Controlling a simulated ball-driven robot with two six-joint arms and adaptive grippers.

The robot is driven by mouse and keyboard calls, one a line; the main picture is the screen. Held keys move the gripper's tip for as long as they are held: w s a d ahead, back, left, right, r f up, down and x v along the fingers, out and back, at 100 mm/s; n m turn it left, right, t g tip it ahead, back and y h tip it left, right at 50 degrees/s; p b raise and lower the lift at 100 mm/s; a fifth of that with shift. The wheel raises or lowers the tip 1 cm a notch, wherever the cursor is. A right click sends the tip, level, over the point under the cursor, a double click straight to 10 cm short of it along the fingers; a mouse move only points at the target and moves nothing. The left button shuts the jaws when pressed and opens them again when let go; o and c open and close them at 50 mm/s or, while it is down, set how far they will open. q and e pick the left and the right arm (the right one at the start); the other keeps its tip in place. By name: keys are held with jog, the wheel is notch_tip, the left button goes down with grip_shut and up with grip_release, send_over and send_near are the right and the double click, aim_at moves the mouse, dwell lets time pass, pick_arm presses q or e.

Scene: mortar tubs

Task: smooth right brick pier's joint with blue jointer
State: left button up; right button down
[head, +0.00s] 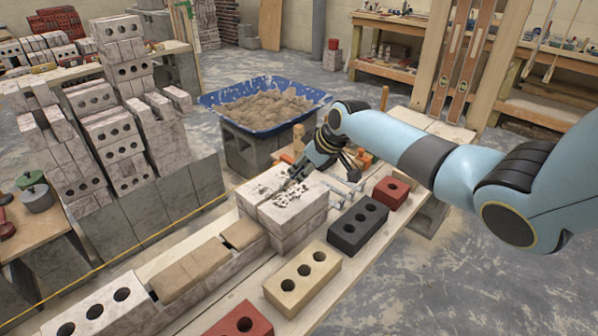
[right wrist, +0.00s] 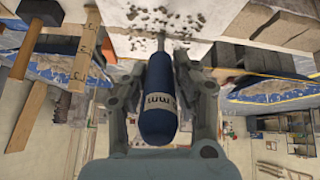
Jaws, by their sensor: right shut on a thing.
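The right brick pier (head: 298,228) is a stack of pale whitish bricks in the middle of the head view. Dark mortar crumbs lie on its top around the joint (head: 283,196). My right gripper (head: 303,172) is over the back of the pier's top. In the right wrist view it is shut around the blue jointer's handle (right wrist: 158,108). The jointer's thin metal end points toward the crumb-strewn pale top (right wrist: 190,22). I cannot tell whether its tip touches the joint. My left gripper is not in view.
A black brick (head: 357,224), a cream brick (head: 302,279) and a red brick (head: 391,192) stand right of the pier. A blue mortar tub (head: 262,127) is behind it. A hammer (right wrist: 80,55) shows at the wrist view's left. A yellow string (head: 150,239) runs along the left.

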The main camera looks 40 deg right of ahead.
jog(key=shift+w+d+b, duration=0.6)
jog(key=shift+d+b, duration=1.9)
jog(key=shift+d, duration=2.05)
jog(key=a+r+p, duration=0.4)
jog(key=r+p, duration=0.2)
jog(key=p, duration=0.2)
jog(key=shift+s+p, duration=0.25)
jog(key=shift+p, duration=0.1)
